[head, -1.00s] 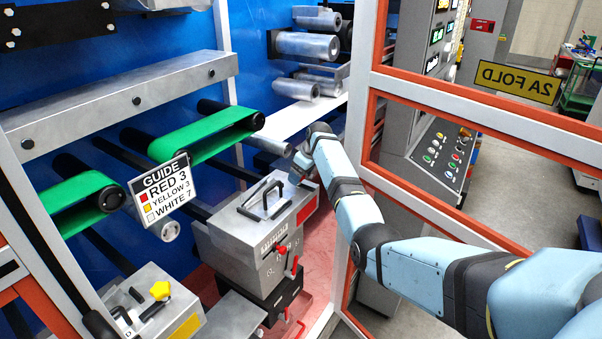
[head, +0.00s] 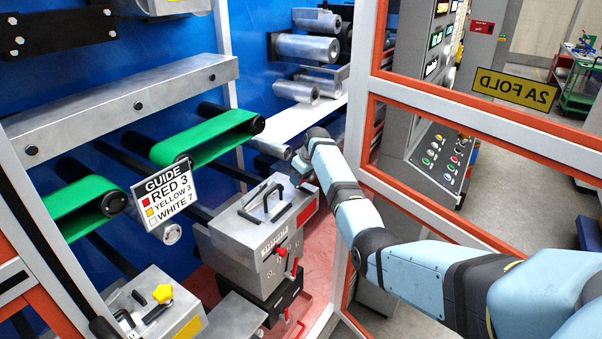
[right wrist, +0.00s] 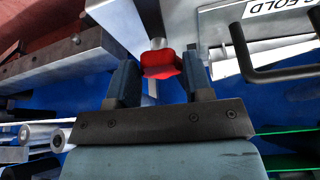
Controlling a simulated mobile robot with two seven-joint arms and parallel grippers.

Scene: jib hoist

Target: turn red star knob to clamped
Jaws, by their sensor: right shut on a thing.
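The red star knob (right wrist: 160,63) shows in the right wrist view between the two fingers of my right gripper (right wrist: 158,78). The gripper is shut on it. In the head view my right gripper (head: 302,167) is at the far side of the grey box with the red label (head: 306,212), and I cannot make out the star knob there. A metal shaft end stands behind the knob in the wrist view. I cannot read a clamped mark. My left gripper is not in view.
A grey box with black handles (head: 240,228) stands in front of the gripper. A second box carries a yellow star knob (head: 163,293). A GUIDE sign (head: 165,197) hangs by green belts (head: 212,138). An orange-edged guard frame (head: 480,115) stands right of my arm.

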